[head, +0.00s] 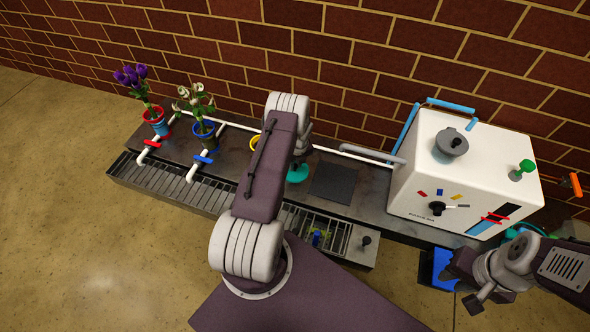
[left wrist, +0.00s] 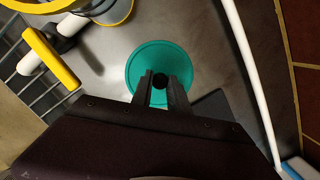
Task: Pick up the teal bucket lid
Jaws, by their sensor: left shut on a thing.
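The teal bucket lid (head: 297,173) is a round disc on the dark counter, partly covered by my left arm in the head view. The left wrist view shows it more fully as a teal disc (left wrist: 148,60) with a dark knob at its middle. My left gripper (left wrist: 160,84) is over the lid with its two fingers closed on that knob. I cannot tell whether the lid is clear of the counter. My right gripper (head: 468,285) is at the lower right of the head view, away from the lid, and its jaws are unclear.
A yellow-rimmed bucket (left wrist: 105,10) and a yellow-handled tap (left wrist: 50,58) are beside the lid. Buckets with purple flowers (head: 156,121) and white flowers (head: 203,131) stand further left. A dark square pad (head: 334,183) and a large white machine (head: 465,165) are to the right.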

